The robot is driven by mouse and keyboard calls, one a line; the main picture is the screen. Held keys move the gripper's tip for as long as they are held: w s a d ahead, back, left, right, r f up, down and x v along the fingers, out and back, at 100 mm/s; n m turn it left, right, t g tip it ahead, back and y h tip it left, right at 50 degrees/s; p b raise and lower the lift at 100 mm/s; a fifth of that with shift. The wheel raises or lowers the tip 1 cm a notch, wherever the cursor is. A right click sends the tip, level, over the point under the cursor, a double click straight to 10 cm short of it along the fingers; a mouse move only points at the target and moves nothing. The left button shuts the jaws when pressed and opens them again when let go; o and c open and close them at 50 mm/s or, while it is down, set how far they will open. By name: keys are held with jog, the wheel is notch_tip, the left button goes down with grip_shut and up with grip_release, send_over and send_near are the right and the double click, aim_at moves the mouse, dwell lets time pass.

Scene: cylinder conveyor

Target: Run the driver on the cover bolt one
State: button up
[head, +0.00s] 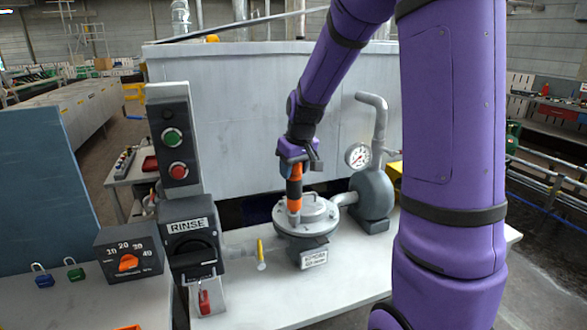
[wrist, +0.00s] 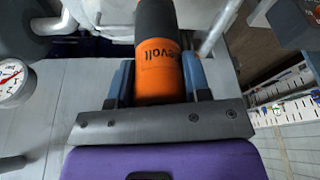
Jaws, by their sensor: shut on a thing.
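My gripper (head: 297,158) is shut on an orange and black driver (head: 294,190). The driver stands about upright over the round grey metal cover (head: 315,210) of a small housing with a label plate on its front. The driver's lower end meets the left part of the cover; the bolt under it is hidden, and I cannot tell whether the tip touches it. In the wrist view the driver (wrist: 161,70) sits between my gripper's two blue-grey fingers (wrist: 158,82).
A pump with a pressure gauge (head: 357,156) and a bent pipe stands right of the cover. A yellow-handled valve (head: 261,254) is at its left. The RINSE switch box (head: 188,240), button box (head: 173,140) and dial box (head: 128,255) stand further left. The front bench (head: 345,290) is clear.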

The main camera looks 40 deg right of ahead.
jog(key=shift+f, duration=1)
dwell(2.1)
jog(key=shift+r, duration=0.15)
dwell(0.9)
jog(key=shift+r, duration=1.8)
